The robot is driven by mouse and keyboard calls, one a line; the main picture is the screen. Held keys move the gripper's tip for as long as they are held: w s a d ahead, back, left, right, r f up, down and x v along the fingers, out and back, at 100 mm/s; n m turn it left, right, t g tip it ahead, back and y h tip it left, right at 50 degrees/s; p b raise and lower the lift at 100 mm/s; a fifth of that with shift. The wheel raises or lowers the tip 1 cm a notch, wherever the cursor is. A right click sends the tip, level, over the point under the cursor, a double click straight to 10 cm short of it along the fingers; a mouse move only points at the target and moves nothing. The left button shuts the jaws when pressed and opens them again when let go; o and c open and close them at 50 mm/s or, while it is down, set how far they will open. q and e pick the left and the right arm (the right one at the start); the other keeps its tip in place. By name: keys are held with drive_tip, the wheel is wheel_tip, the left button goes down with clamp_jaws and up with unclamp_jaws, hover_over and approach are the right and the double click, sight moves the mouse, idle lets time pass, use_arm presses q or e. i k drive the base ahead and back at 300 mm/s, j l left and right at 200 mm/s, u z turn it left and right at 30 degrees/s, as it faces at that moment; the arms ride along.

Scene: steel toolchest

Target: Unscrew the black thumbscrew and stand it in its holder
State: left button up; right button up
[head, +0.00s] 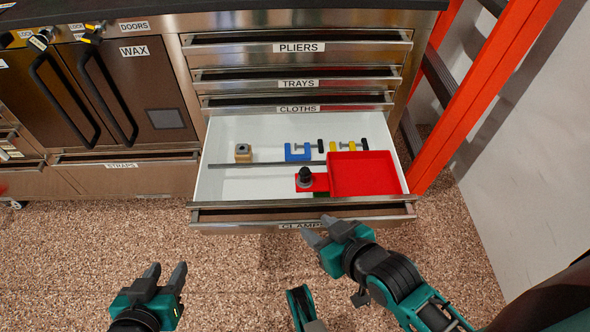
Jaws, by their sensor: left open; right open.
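The black thumbscrew (305,175) stands upright on a red block (320,182) inside the open white-lined drawer. The red block sits against the left side of a red tray (365,172). A small tan block (243,153) with a dark top opening, which looks like the holder, stands at the back left of the drawer. My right gripper (317,229) is open and empty, in front of the drawer and nearer me than the thumbscrew. My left gripper (166,272) is open and empty over the floor, left of the drawer.
A blue clamp (297,152) and yellow-and-black clamps (348,146) lie at the back of the drawer. A thin dark divider (265,164) crosses it. The drawer's front edge (300,204) lies between my grippers and its contents. An orange ladder (485,90) stands at right.

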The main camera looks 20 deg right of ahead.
sight(305, 173)
drive_tip(key=i+j, duration=0.25)
drive_tip(key=j, duration=0.15)
drive_tip(key=i+j, duration=0.25)
drive_tip(key=j, duration=0.2)
drive_tip(key=z, duration=0.4)
drive_tip(key=j+z, duration=0.1)
drive_tip(key=z, duration=0.7)
drive_tip(key=j+z, duration=0.15)
drive_tip(key=z, duration=0.7)
